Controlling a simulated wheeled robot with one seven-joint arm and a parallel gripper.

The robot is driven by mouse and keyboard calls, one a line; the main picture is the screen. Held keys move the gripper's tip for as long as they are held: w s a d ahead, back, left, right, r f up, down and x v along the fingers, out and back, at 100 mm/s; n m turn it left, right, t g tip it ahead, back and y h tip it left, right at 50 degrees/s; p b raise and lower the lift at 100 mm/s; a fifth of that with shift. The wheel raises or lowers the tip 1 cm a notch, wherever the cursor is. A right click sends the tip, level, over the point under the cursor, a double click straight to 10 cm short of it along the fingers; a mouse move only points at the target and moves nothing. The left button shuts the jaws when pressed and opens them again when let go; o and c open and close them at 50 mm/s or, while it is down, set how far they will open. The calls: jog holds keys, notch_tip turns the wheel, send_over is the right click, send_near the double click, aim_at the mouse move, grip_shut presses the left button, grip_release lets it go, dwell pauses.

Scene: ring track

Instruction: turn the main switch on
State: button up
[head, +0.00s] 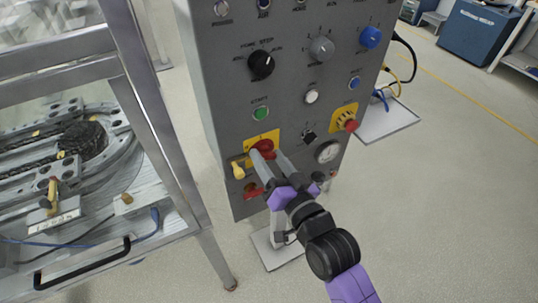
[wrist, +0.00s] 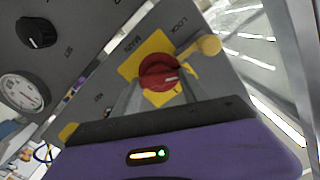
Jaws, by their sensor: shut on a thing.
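The main switch is a red rotary knob (head: 263,146) on a yellow plate on the grey control panel (head: 220,90). In the wrist view the knob (wrist: 158,72) shows a pale mark on its face, with the printed words MAIN and LOCK near the yellow plate (wrist: 132,66). My gripper (head: 267,155) reaches up to the panel from the lower right. Its two fingers are shut on the red knob, one on each side; they partly cover it in the head view. A yellow lock lever (head: 238,170) sits just left of the switch.
A green start button (head: 260,114) is above the switch. A red emergency button (head: 350,125) and a round gauge (head: 327,152) are to its right. A metal-framed bench (head: 165,150) stands close on the left.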

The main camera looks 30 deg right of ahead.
jog(key=m+p, duration=0.3)
jog(key=m, duration=0.3)
jog(key=shift+d+m, duration=0.1)
jog(key=shift+m, duration=0.2)
jog(key=m+p, duration=0.1)
jog(key=m, duration=0.4)
jog(key=shift+f+m+p, duration=0.15)
jog(key=shift+m+p, duration=0.15)
jog(key=shift+p, duration=0.1)
jog(key=o, duration=1.4)
jog(key=s+b, duration=0.2)
jog(key=s, duration=0.5)
jog(key=shift+s, duration=0.4)
